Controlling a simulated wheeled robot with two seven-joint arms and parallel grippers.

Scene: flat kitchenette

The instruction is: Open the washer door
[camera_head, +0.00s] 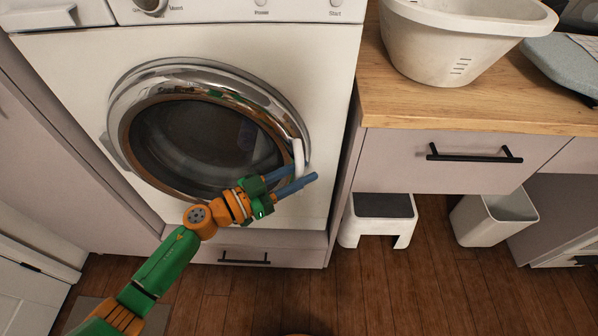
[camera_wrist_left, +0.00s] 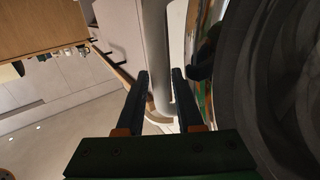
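The white washer (camera_head: 75,75) has a round door with a chrome rim (camera_head: 190,72) and dark glass (camera_head: 195,145). The door looks shut against the front. Its pale curved handle (camera_head: 298,153) is on the right side of the rim. My left gripper (camera_head: 297,177) is at the handle's lower end, its two blue fingers apart. In the left wrist view the handle (camera_wrist_left: 157,55) passes between the open fingertips (camera_wrist_left: 161,75), with a gap at the left finger. Contact at the right finger cannot be told. My right gripper is not in view.
A wooden counter (camera_head: 450,108) with a white basket (camera_head: 455,45) stands right of the washer, above a drawer with a black handle (camera_head: 475,156). A step stool (camera_head: 378,222) and a bin (camera_head: 490,220) are below. The floor in front is mostly clear.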

